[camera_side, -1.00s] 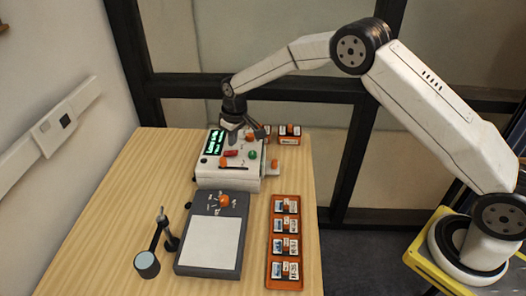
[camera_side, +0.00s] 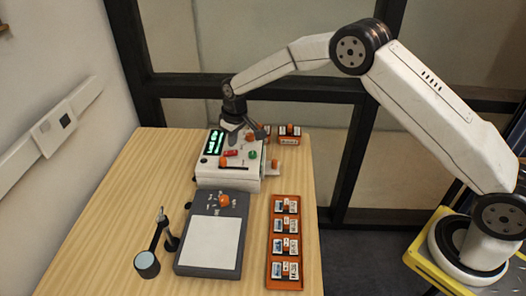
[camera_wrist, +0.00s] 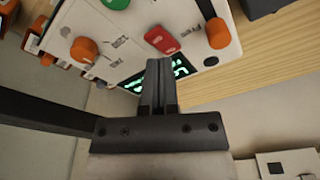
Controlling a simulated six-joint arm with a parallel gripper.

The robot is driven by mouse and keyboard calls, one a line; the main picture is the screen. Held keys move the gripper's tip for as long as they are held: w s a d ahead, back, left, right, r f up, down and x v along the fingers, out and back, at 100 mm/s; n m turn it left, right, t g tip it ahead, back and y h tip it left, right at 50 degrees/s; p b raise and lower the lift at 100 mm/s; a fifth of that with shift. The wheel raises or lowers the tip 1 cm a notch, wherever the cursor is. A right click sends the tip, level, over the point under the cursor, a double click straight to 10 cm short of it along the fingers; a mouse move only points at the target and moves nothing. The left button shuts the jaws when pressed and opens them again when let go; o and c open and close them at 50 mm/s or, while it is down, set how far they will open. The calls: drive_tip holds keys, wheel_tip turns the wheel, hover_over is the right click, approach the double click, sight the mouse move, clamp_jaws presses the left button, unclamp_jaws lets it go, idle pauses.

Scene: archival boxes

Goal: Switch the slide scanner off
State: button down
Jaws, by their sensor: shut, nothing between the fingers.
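The slide scanner (camera_side: 225,180) is a white box at the back of the table, with a lit green display (camera_side: 214,143). Its top carries a red rocker switch (camera_side: 231,153), a green button (camera_side: 252,155) and orange knobs. My gripper (camera_side: 233,143) is over the scanner's top, close to the red switch. In the wrist view my gripper (camera_wrist: 158,65) is shut and empty, its fingertips just short of the red rocker switch (camera_wrist: 162,39) and covering part of the display (camera_wrist: 181,68). I cannot tell whether the fingertips touch the switch.
A dark light box (camera_side: 230,274) with a white panel stands in front of the scanner. An orange tray (camera_side: 286,198) of labelled slide holders lies to its right. A jointed stand with a round head (camera_side: 147,263) is at the left. More orange-topped boxes (camera_side: 289,132) are behind.

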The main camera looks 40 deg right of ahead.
sight(234, 152)
drive_tip(key=shift+f, duration=1.4)
idle(1.4)
drive_tip(key=shift+r, duration=3.5)
drive_tip(key=shift+s, duration=0.15)
drive_tip(key=s+d+r+m, duration=0.1)
drive_tip(key=s+d+r, duration=0.1)
drive_tip(key=s, duration=1.3)
drive_tip(key=s+d+r+m, duration=0.1)
drive_tip(key=s+d, duration=0.4)
drive_tip(key=s, duration=1.1)
drive_tip(key=shift+s+r+m+t, duration=0.3)
drive_tip(key=shift+r+m+t, duration=0.1)
drive_tip(key=shift+m, duration=0.1)
drive_tip(key=shift+d, duration=0.1)
